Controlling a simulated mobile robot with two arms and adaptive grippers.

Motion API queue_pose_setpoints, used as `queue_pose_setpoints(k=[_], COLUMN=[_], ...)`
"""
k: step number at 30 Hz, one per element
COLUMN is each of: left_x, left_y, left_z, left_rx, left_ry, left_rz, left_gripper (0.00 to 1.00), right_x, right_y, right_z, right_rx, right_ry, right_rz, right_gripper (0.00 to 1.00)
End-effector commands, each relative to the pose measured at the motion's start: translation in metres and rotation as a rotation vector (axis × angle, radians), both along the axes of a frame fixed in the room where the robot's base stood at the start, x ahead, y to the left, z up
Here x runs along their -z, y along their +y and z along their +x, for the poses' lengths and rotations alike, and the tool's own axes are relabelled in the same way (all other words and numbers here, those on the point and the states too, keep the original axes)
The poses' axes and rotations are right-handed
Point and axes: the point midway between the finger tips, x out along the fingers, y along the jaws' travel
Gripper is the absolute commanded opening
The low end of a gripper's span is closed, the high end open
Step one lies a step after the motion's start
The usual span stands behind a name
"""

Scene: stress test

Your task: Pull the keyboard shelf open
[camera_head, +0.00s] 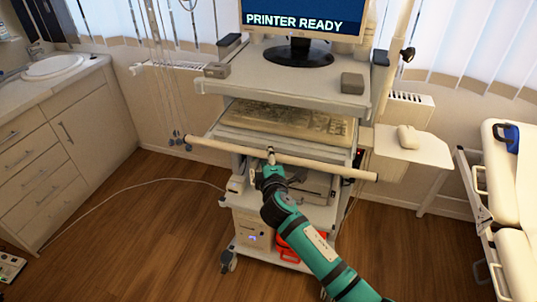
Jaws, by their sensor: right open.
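The keyboard shelf (236,138) sits under the top board of a white equipment cart, with a pale keyboard (290,121) on it. A long, light bar (325,168) runs across the front of the cart, just below the shelf. My right gripper (270,156) is at the middle of this bar, its arm reaching up from the lower right. It is open; its fingertips are small here, and I cannot tell whether they touch the bar. My left gripper is out of view.
A monitor (305,20) reading "PRINTER READY" stands on the cart top. A mouse (408,137) lies on a side tray (425,150) at right. A couch (512,190) stands far right, drawers (50,150) at left. The wooden floor before the cart is mostly clear, with a thin cable at left.

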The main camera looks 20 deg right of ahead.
Motion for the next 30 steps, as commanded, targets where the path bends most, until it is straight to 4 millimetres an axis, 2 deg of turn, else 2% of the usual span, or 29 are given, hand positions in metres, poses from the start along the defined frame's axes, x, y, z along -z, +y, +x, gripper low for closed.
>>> queue_pose_setpoints(k=[3,6,15,26,30], left_x=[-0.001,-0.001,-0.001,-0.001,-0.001], left_y=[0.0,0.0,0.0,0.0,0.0], left_z=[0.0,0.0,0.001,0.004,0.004], left_rx=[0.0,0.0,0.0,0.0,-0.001], left_ry=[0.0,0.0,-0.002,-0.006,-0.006], left_rz=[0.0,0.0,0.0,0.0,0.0], left_gripper=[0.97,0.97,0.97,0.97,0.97], right_x=[0.002,0.003,0.004,0.004,0.004], right_y=[-0.003,-0.004,-0.004,-0.004,-0.004], right_z=[0.013,0.018,0.02,0.02,0.019], right_rx=[0.001,0.0,0.0,0.0,0.0], right_ry=[0.0,0.0,0.0,0.0,0.0], right_rz=[-0.001,0.0,0.0,0.0,0.0], right_gripper=[0.47,0.47,0.47,0.0,0.0])
